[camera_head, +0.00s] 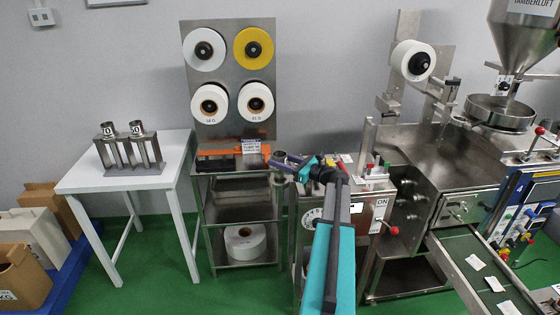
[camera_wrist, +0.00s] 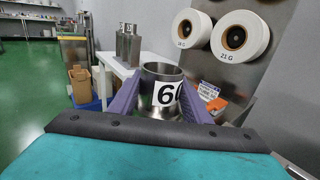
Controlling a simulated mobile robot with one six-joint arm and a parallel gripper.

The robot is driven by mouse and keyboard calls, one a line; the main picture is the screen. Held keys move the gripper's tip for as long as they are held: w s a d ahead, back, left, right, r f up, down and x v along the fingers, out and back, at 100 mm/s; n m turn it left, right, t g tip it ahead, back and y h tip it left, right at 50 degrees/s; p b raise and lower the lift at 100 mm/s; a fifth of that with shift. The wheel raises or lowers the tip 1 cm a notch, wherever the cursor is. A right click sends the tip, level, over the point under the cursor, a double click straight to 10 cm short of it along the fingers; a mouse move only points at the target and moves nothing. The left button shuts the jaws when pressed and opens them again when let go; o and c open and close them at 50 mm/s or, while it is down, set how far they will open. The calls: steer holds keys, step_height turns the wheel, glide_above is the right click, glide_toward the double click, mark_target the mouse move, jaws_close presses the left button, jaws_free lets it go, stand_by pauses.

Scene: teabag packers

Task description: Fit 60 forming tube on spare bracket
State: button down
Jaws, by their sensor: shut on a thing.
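The 60 forming tube (camera_wrist: 164,74) is a steel cylinder with a white "60" label facing the wrist camera. My gripper (camera_head: 284,162) is shut on it, with a purple finger on each side in the wrist view. The tube (camera_head: 279,155) is held upright or nearly so, in front of the reel stand's right edge. A steel rack (camera_head: 131,152) on the white table carries two other labelled tubes (camera_head: 109,130) and (camera_head: 136,128). I cannot pick out with certainty which part is the spare bracket.
The reel stand (camera_head: 232,110) holds white and yellow reels, with an orange item (camera_head: 217,153) on its shelf. The white table (camera_head: 85,179) has bare room around the rack. The packing machine (camera_head: 415,165) with its hopper stands right of my arm. Boxes (camera_head: 20,270) stand at far left.

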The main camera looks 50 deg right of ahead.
steer(key=shift+f, duration=0.1)
steer(key=c, duration=0.9)
jaws_free()
steer(key=shift+f, duration=0.1)
steer(key=shift+s, duration=0.1)
steer(key=shift+s+d+b, duration=0.1)
steer(key=shift+s+b, duration=0.3)
steer(key=shift+s, duration=0.35)
steer(key=s+b, duration=0.1)
steer(key=s, duration=0.3)
steer(key=s+d+b, duration=0.1)
steer(key=s, duration=0.3)
steer(key=s+d+b, duration=0.1)
steer(key=s, duration=0.3)
steer(key=shift+d+b, duration=0.25)
steer(key=shift+b, duration=0.05)
